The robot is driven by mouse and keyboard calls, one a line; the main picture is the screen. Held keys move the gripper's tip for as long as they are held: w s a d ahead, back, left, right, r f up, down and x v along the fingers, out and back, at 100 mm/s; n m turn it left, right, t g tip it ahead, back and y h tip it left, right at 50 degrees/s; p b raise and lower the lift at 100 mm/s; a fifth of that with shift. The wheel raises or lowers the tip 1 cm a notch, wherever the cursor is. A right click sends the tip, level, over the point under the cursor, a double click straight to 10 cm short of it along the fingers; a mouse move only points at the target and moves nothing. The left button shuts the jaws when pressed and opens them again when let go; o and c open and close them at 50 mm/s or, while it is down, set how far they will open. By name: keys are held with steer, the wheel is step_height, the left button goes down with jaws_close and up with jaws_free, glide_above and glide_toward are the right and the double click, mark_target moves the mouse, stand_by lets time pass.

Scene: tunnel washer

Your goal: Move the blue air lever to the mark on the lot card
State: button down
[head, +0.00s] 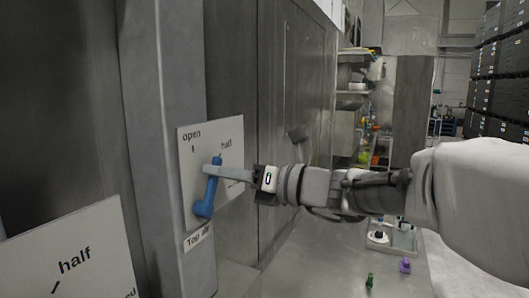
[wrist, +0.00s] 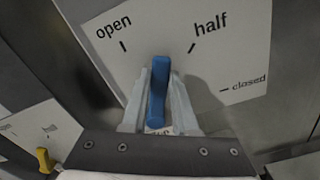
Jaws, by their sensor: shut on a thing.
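The blue air lever (head: 206,198) is mounted on a white plate (head: 232,150) marked "open", "half" and "closed", fixed to a grey post. In the wrist view the blue lever (wrist: 158,90) stands between the two pale fingers of my gripper (wrist: 158,98). My gripper (head: 212,170) is shut on the lever near its upper end in the head view. In the wrist view the lever's tip points between the "open" and "half" marks, short of both lines. A label starting "Top" sits below the plate. I cannot make out a lot card in either view.
A grey table at the lower right holds a tray (head: 391,240), a green item (head: 369,280) and a purple item (head: 405,265).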

steer(key=shift+w+d+f+m+p, duration=0.25)
steer(key=shift+w+m+p, duration=0.2)
steer(key=shift+m+p, duration=0.55)
steer(key=shift+w+d+f+m+p, duration=0.15)
steer(key=shift+w+f+m+p, duration=0.25)
steer(key=shift+m+p, duration=0.55)
steer(key=c, duration=0.7)
jaws_free()
steer(key=b+v, duration=0.2)
steer(key=v, duration=1.5)
steer(key=shift+d, duration=0.2)
